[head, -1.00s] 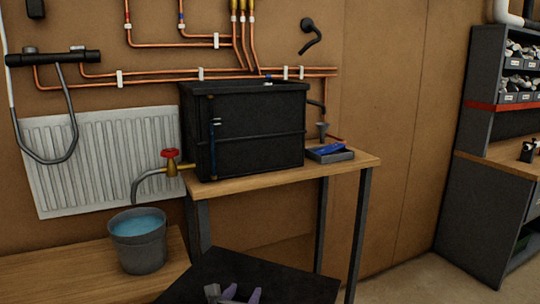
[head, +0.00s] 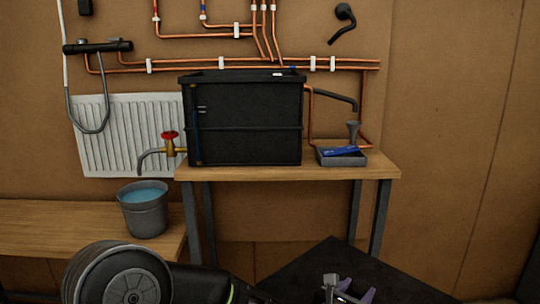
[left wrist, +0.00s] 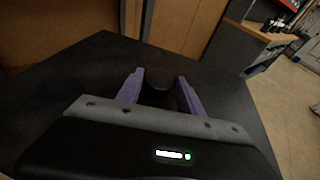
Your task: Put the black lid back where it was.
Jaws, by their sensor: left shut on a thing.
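The black lid (head: 320,262) is a wide, flat, dark panel at the bottom of the head view, below and in front of the bench. My left gripper (head: 348,290) is over the lid. In the left wrist view the lid (left wrist: 70,85) fills most of the picture, and the purple fingers of my left gripper (left wrist: 159,90) are shut on a dark grip at its middle. A black tank (head: 245,125) stands upright on the wooden bench; its top rim shows no cover. My right gripper is not in view.
A red-handled tap (head: 170,140) sticks out left of the tank, above a grey bucket (head: 144,218) of water. A grey tray (head: 342,158) with a blue item stands right of the tank. Copper pipes (head: 220,70) run along the wall behind. A radiator (head: 105,150) hangs at left.

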